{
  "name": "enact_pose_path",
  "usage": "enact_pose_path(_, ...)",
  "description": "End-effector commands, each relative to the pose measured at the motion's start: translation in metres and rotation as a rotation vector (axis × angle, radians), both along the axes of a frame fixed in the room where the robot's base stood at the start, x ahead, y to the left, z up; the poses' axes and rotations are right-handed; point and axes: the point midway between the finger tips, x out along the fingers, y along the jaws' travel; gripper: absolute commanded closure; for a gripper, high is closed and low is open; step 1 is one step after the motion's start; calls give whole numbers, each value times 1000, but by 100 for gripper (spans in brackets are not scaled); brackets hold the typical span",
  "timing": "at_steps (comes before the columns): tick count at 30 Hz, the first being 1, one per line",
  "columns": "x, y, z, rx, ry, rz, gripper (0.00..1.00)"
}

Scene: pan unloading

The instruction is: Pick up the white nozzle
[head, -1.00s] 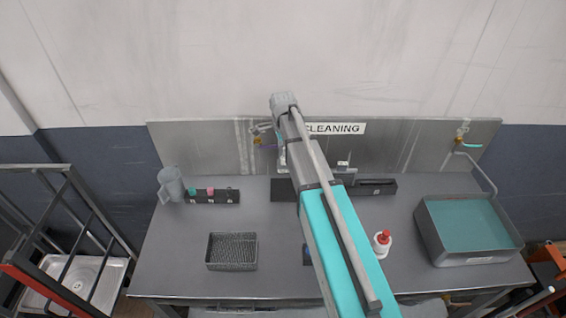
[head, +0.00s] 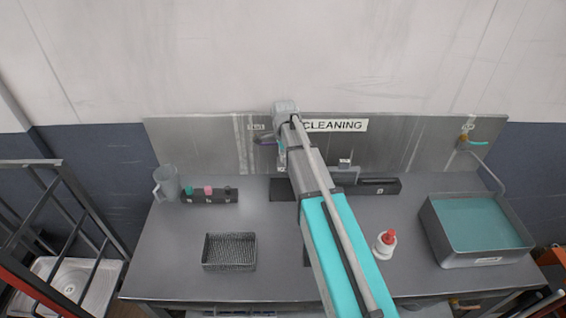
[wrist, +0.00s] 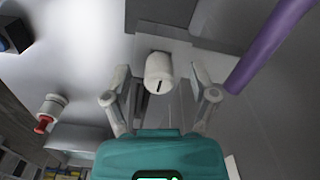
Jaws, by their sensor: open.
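The white nozzle (wrist: 159,68) shows in the wrist view as a short white cylinder with a dark slot in its near face. My gripper (wrist: 160,78) is open, with one finger on each side of the nozzle and a visible gap on both sides. It holds nothing. Whether the fingertips reach as deep as the nozzle is hard to tell. In the head view my arm hides the nozzle and most of the gripper, near the back of the grey table (head: 330,225).
A purple hose (wrist: 268,45) runs close to the right finger. A red-capped white bottle (head: 385,244), a wire basket (head: 229,252), a teal-filled basin (head: 480,222) and a clear jug (head: 166,184) stand on the table. A black holder (head: 210,196) carries small coloured pieces. The back panel (head: 400,145) is close behind.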

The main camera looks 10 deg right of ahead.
Motion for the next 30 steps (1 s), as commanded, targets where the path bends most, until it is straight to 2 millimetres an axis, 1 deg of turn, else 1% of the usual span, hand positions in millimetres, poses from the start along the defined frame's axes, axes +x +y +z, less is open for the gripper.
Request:
enact_pose_path(17,0,0,0,0,0,-1,25)
enact_pose_path(20,0,0,0,0,0,-1,42)
enact_pose_path(21,0,0,0,0,0,-1,50)
enact_pose_path(23,0,0,0,0,0,-1,61)
enact_pose_path(27,0,0,0,0,0,-1,87)
enact_pose_path(29,0,-1,0,0,0,-1,98)
enact_pose_path(30,0,-1,0,0,0,-1,100)
